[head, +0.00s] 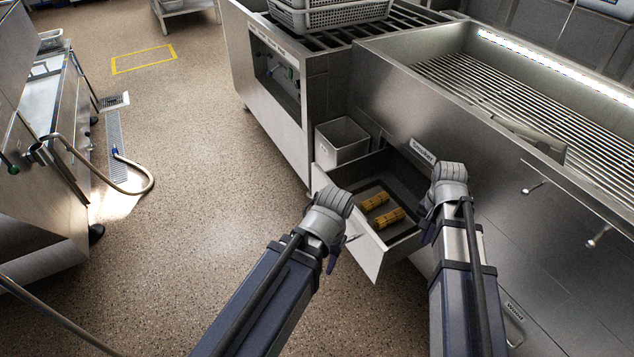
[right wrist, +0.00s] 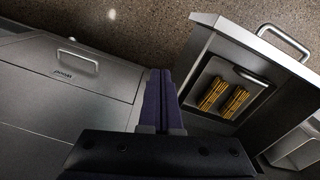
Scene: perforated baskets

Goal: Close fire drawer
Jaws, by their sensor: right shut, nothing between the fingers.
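The drawer (head: 341,252) under the steel counter is pulled open. Its dark inside holds a tray with yellow ribbed pieces (head: 385,217). In the right wrist view the open drawer (right wrist: 222,50) is at the right, its bar handle (right wrist: 286,42) on the outer front. My right gripper (head: 444,190) is at the drawer's right side, near the cabinet face. Its fingers (right wrist: 160,85) are together and empty, beside the drawer.
A grey metal bin (head: 341,141) stands behind the drawer, at the cabinet. A grill counter (head: 480,125) with knobs is at the right. A closed panel with a handle (right wrist: 80,58) is left of my right fingers. The speckled floor (head: 190,190) left of the drawer is mostly clear.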

